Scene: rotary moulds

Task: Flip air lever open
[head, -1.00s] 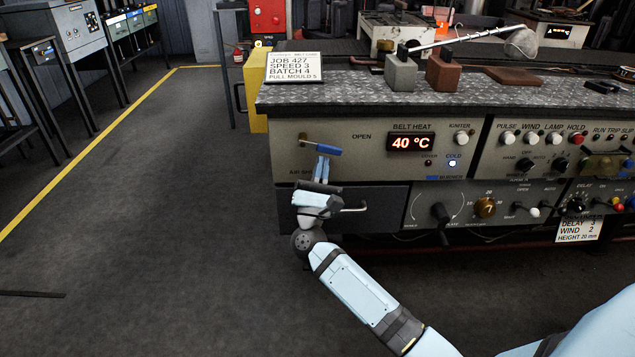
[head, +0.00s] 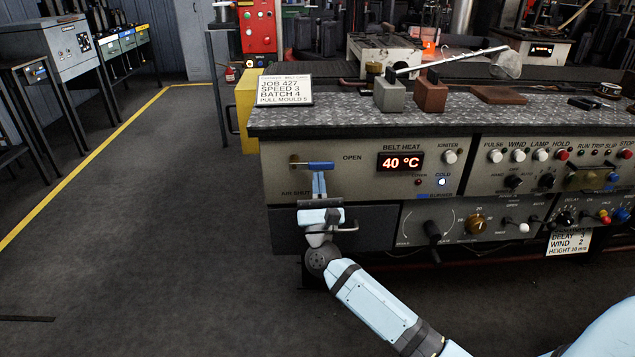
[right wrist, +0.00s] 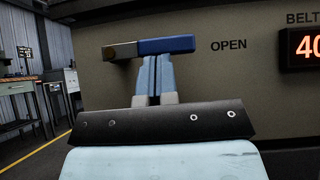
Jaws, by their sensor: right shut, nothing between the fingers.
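The air lever (head: 320,166) is a blue handle on a brass-coloured pivot on the left of the console's front panel. It lies close to level, its blue end pointing right towards the word OPEN; AIR SHUT is printed below. It also shows in the right wrist view (right wrist: 168,45). My right gripper (head: 319,178) is shut and empty, just under the blue handle. In the right wrist view its fingertips (right wrist: 153,60) meet the handle's lower edge and seem to touch it. My left gripper is not in view.
The grey console (head: 350,183) has a BELT HEAT display (head: 401,162) reading 40 °C and several knobs to the right. A dark drawer front (head: 375,228) with a handle lies below the lever, behind my right gripper. The floor (head: 130,240) at the left is clear.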

